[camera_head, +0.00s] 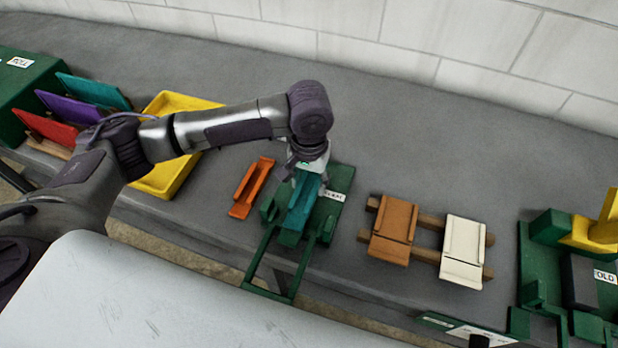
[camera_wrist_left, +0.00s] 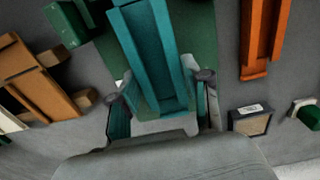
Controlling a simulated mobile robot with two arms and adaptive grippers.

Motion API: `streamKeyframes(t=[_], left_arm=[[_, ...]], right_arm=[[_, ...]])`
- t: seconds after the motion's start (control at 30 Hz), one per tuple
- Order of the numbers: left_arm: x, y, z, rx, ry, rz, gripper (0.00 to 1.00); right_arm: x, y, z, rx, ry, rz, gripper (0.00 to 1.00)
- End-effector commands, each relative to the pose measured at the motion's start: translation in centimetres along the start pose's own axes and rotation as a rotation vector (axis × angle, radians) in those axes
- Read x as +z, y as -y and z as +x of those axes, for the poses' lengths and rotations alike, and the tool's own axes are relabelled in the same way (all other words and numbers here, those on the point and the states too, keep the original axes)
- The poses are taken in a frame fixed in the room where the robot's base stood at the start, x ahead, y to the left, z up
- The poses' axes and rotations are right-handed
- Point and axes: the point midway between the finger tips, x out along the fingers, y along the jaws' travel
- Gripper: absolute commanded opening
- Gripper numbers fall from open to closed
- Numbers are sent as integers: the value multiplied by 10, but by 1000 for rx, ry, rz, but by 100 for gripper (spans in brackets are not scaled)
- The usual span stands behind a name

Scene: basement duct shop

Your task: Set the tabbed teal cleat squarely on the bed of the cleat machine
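The teal cleat (camera_head: 299,206) lies lengthwise over the bed of the green cleat machine (camera_head: 330,207). It also shows in the left wrist view (camera_wrist_left: 155,55), long and trough-shaped, with green bed beside it. My left gripper (camera_head: 306,172) is over the cleat's far end. In the left wrist view its fingers (camera_wrist_left: 163,98) stand apart on either side of the cleat, with a gap visible on the left. My right gripper is not in view.
An orange cleat (camera_head: 251,188) lies left of the machine. A brown piece (camera_head: 394,230) and a cream piece (camera_head: 462,251) rest on wooden rails to the right. A yellow tray (camera_head: 160,178) and a rack with red, purple and teal pieces (camera_head: 68,109) stand left. A green folding machine (camera_head: 545,262) is far right.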

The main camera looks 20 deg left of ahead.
Motion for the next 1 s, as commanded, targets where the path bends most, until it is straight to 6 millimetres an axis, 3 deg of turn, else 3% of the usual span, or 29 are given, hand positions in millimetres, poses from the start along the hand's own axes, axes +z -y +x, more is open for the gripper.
streamKeyframes(t=[0.03, 0.13, 0.53, 1.0], left_arm=[[0, 0, 0, 0, 0, 0, 59], [0, 0, 0, 0, 0, 0, 72], [-1, 0, -8, 2, -4, 0, 72], [-1, -1, -99, 1, -4, 2, 72]], right_arm=[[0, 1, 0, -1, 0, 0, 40], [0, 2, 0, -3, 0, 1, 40], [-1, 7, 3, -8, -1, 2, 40], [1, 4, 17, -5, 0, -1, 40]])
